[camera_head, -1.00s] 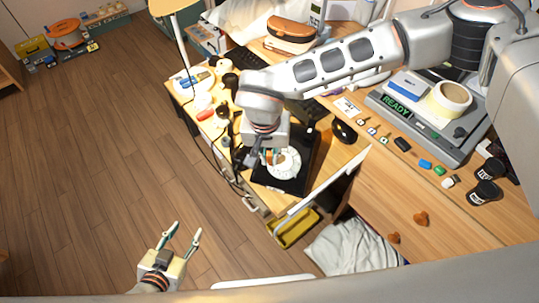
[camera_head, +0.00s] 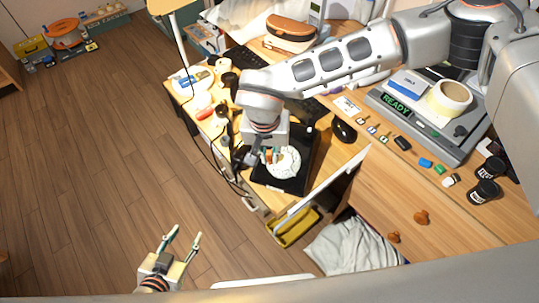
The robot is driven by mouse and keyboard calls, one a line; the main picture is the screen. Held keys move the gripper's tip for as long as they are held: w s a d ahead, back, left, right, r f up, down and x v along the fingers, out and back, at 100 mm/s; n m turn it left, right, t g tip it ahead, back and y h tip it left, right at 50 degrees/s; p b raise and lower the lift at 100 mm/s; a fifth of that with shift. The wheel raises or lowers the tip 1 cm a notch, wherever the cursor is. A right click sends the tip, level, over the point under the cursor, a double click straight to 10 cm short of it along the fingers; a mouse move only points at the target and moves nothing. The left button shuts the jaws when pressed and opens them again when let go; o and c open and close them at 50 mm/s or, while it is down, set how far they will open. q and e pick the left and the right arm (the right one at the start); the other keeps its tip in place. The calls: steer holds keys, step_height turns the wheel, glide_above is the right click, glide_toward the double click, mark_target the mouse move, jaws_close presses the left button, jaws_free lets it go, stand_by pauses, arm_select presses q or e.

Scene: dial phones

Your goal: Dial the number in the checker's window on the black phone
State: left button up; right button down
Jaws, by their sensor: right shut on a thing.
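The black phone (camera_head: 297,178) lies on the wooden desk, with its round white dial (camera_head: 287,163) facing up. My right gripper (camera_head: 270,157) reaches down over the left part of the dial, and its fingertips are shut at the dial. The gripper and wrist cover that side of the phone, so the exact contact is hidden. The checker is a grey device (camera_head: 447,145) at the right of the desk. Its window (camera_head: 397,105) shows "READY" in green; I see no number there. My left gripper (camera_head: 184,236) is open and empty above the floor, away from the desk.
A tape roll (camera_head: 451,98) sits on the checker. A black tape ring (camera_head: 343,130) lies right of the phone. Several small items lie before the checker.

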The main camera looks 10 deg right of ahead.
steer(key=shift+w+r, duration=0.2)
steer(key=shift+w, duration=0.2)
arm_select(q)
steer(key=shift+w+r, duration=0.45)
steer(key=shift+w, duration=0.15)
arm_select(e)
steer(key=shift+w, duration=0.1)
steer(key=shift+w+d+r, duration=0.25)
steer(key=shift+w, duration=0.2)
arm_select(q)
steer(key=shift+s+f, duration=0.2)
steer(key=shift+s, duration=0.3)
arm_select(e)
steer(key=shift+w+d+r+p, duration=0.25)
steer(key=shift+w+d+p, duration=0.05)
steer(key=shift+w+d, duration=0.15)
arm_select(q)
steer(key=shift+w+r, duration=0.55)
steer(key=shift+w, duration=0.05)
arm_select(e)
steer(key=shift+d, duration=0.1)
